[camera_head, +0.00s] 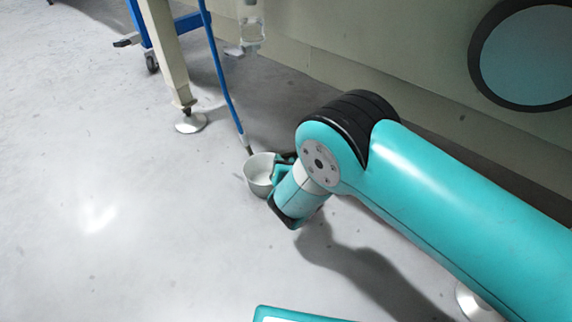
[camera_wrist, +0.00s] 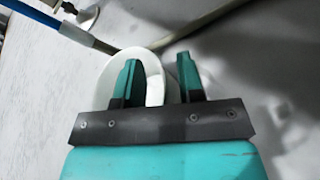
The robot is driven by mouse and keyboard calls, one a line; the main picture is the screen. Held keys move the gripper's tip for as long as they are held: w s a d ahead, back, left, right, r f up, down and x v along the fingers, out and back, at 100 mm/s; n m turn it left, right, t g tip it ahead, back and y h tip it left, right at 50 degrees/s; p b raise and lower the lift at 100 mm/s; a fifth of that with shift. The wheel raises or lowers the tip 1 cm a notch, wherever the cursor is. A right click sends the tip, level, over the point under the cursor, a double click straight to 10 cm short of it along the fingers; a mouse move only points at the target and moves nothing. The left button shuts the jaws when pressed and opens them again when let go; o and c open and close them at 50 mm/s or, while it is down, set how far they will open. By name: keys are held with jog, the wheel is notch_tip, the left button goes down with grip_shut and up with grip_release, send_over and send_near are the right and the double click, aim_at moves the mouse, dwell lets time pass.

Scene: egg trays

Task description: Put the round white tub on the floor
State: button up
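The round white tub (camera_head: 259,174) is open at the top and shows at the end of my arm in the head view. In the wrist view the tub (camera_wrist: 154,84) lies between and around the fingers of my gripper (camera_wrist: 158,72). One finger is inside the tub and the other is outside its wall. A gap shows between the fingers, wider than the thin wall. In the head view my gripper (camera_head: 281,166) is at the tub's right side, partly hidden by my wrist. I cannot tell whether the tub's base touches the floor (camera_head: 130,230).
A blue pole (camera_head: 222,75) slants down to just behind the tub. A table leg with a round foot (camera_head: 190,122) stands at the upper left. A pale wall or cabinet (camera_head: 390,50) runs along the back right. Floor to the left is clear.

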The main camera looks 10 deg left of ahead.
jog(key=p+v, duration=0.9)
jog(key=v, duration=0.3)
jog(key=shift+s, duration=0.1)
dwell(2.3)
